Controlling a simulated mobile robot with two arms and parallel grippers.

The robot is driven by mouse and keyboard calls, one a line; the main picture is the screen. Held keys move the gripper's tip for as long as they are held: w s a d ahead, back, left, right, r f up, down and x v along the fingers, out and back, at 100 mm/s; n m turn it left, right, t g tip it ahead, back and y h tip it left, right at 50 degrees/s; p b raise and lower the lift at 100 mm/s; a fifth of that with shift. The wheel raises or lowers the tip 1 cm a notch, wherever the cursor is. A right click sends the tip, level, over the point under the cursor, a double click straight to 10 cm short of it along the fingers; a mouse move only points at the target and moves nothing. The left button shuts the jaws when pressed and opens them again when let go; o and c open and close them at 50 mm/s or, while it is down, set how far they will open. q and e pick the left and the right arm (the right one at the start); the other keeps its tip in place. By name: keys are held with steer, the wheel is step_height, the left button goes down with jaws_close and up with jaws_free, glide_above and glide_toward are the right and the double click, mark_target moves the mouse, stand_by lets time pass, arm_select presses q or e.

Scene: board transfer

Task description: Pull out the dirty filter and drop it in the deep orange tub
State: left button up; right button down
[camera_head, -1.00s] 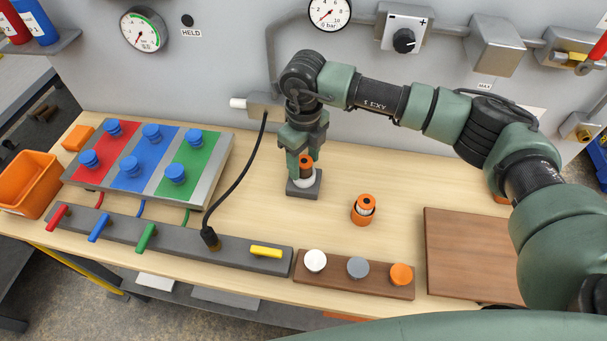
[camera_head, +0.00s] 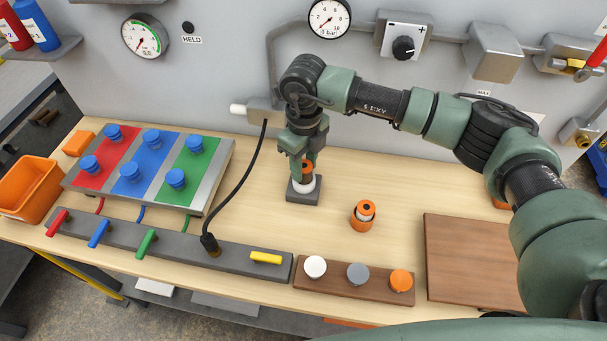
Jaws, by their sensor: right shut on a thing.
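My right gripper (camera_head: 304,165) points down at the back middle of the bench and is shut on an orange-topped filter (camera_head: 307,170). The filter stands upright in a dark grey square base (camera_head: 305,198) with a white ring around its foot. The fingers hide part of it. A second orange filter (camera_head: 362,219) with a pale middle stands apart on the bench, to the right and nearer. The deep orange tub (camera_head: 29,188) is at the far left; I see its rim and inside, with nothing in it that I can make out. My left gripper is not in view.
A striped panel with blue knobs (camera_head: 150,165) and a grey bar with coloured handles (camera_head: 180,245) lie between tub and gripper. A black cable (camera_head: 243,185) arches beside the gripper. A brown block with round buttons (camera_head: 335,285) and a brown board (camera_head: 470,260) are in front.

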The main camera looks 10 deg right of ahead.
mark_target(304, 166)
steer(key=shift+r+p, duration=0.55)
steer(key=shift+r, duration=1)
steer(key=shift+r, duration=0.25)
steer(key=shift+r+p, duration=1)
steer(key=shift+r, duration=1.2)
